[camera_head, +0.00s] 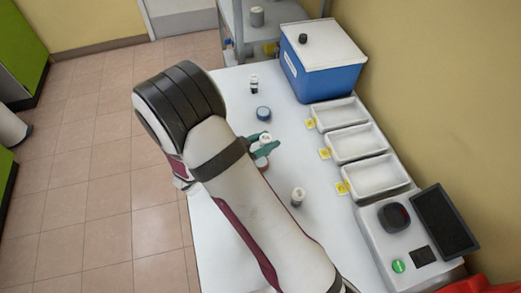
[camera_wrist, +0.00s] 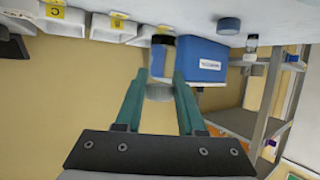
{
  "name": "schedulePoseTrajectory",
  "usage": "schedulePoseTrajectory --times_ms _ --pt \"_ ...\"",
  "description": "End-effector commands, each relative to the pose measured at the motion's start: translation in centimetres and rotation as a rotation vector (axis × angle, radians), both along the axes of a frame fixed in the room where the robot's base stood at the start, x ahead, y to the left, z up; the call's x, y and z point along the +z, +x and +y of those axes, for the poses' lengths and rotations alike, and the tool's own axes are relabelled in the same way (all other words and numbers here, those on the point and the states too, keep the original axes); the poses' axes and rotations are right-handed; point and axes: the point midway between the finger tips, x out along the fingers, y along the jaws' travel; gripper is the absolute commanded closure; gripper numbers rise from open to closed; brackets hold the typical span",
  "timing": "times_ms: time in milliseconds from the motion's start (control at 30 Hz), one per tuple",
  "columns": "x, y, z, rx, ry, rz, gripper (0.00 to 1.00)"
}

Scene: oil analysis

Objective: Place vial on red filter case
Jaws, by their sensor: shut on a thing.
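My gripper (camera_head: 264,148) has green fingers closed around a white-capped vial (camera_head: 266,138) over the white table. In the wrist view, which shows the scene upside down, the vial (camera_wrist: 161,56) sits between the two fingers (camera_wrist: 158,92), with its pale cap toward the palm. A blue round case (camera_head: 263,113) lies on the table just beyond my gripper.
Other vials stand on the table, one beyond the blue case (camera_head: 254,85) and one nearer (camera_head: 298,197). White trays (camera_head: 355,143) with yellow labels line the right side. A blue box with a white lid (camera_head: 327,75) stands at the back. A dark screen (camera_head: 443,220) rises beside the instrument.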

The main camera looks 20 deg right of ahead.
Motion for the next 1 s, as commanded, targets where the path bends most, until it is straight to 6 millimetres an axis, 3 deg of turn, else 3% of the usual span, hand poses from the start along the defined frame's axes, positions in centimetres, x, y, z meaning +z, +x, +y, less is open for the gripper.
schedulePoseTrajectory --times_ms 100,300,667,700,833,1000 --pt "-1.1 0.7 1.1 0.001 -0.001 0.002 1.0" --pt "-4.6 0.8 1.1 -0.001 0.0 0.004 1.0" --pt "-5.1 0.8 1.1 -0.001 0.001 0.002 1.0" --pt "-5.1 0.8 1.1 0.0 0.001 0.002 0.56" --pt "-5.1 0.8 1.1 0.0 0.001 0.002 0.33" --pt "-5.1 0.8 1.1 0.0 0.001 0.002 0.32"
